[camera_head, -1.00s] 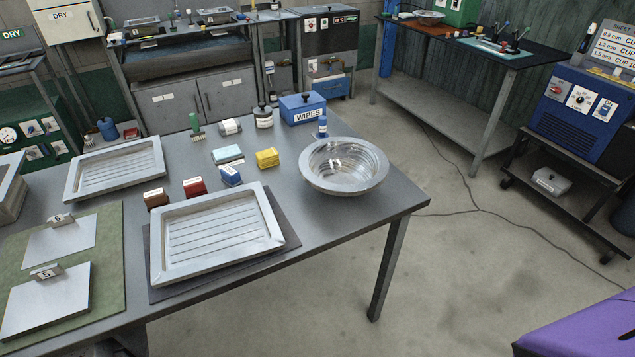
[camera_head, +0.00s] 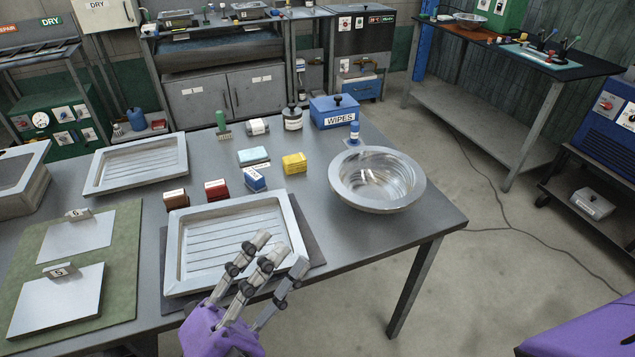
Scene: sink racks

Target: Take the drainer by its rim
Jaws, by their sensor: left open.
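Two pale grey, ribbed, rectangular drainers with raised rims are on the metal table. The near drainer (camera_head: 188,278) lies on a dark mat at the table's front edge. The far drainer (camera_head: 98,185) lies behind it to the left. My left gripper (camera_head: 279,252), purple with grey jointed fingers, comes up from the bottom of the picture. It is open and empty, with its fingers spread over the near drainer's front right corner and hiding part of that rim. I cannot tell whether they touch it. My right gripper is not in view.
A round metal bowl (camera_head: 413,189) stands near the table's right end. Small coloured boxes, a yellow sponge (camera_head: 294,163), a blue wipes box (camera_head: 334,112) and bottles stand behind the near drainer. A green mat (camera_head: 122,287) with two numbered plates lies at left.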

